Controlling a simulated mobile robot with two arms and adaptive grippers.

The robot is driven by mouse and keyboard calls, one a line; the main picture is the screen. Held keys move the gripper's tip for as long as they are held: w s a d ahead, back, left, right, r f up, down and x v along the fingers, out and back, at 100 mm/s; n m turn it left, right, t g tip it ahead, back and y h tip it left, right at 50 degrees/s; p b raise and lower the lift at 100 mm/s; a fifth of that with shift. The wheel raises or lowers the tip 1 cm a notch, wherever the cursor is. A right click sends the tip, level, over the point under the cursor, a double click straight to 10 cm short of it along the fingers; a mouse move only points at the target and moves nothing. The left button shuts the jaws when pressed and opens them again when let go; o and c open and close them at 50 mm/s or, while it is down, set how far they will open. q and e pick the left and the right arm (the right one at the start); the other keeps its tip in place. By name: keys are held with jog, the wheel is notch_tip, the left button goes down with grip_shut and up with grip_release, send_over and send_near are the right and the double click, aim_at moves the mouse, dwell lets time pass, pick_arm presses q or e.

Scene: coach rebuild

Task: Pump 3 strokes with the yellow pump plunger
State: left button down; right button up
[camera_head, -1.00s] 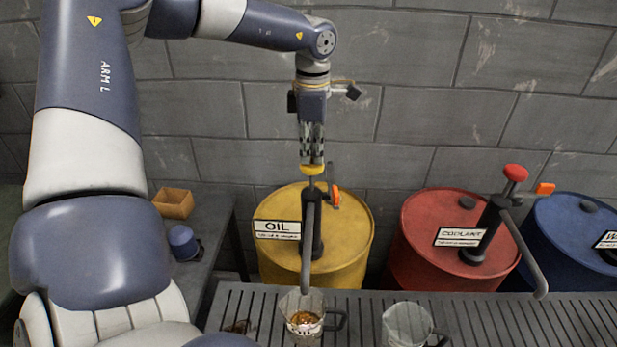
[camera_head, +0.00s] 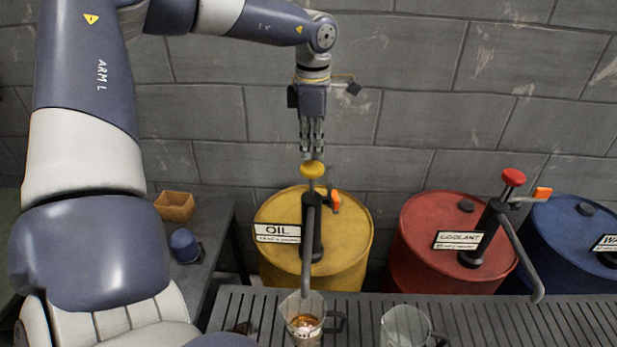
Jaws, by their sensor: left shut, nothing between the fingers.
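The yellow pump plunger (camera_head: 312,170) tops the dark pump on the yellow oil drum (camera_head: 345,238). Its knob stands above the pump body with a short length of rod showing. My left gripper (camera_head: 312,150) is shut and empty, pointing straight down just above the knob. I cannot tell whether the fingertips touch it. The pump's spout (camera_head: 307,265) hangs over a clear jug (camera_head: 304,318) that holds some amber liquid. My right gripper is not in view.
A red coolant drum (camera_head: 420,235) with a red-knobbed pump (camera_head: 512,177) and a blue drum (camera_head: 570,235) stand to the right. A second, empty-looking jug (camera_head: 405,326) stands on the slatted grate (camera_head: 480,318). A wooden box (camera_head: 174,206) and a blue cap-like object (camera_head: 184,245) are at left.

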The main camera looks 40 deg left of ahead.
aim_at(312, 165)
pick_arm(q)
jog(key=shift+f, duration=0.1)
jog(key=shift+s+f+b, duration=0.15)
jog(key=shift+f+b, duration=2.55)
jog(key=shift+f, duration=0.6)
jog(key=shift+f+b, duration=0.45)
jog(key=shift+f, duration=0.05)
jog(key=shift+r, duration=0.2)
jog(key=shift+r+p, duration=2.45)
jog(key=shift+r, duration=1.3)
notch_tip(312, 165, up, 6)
jog(key=p, duration=0.4)
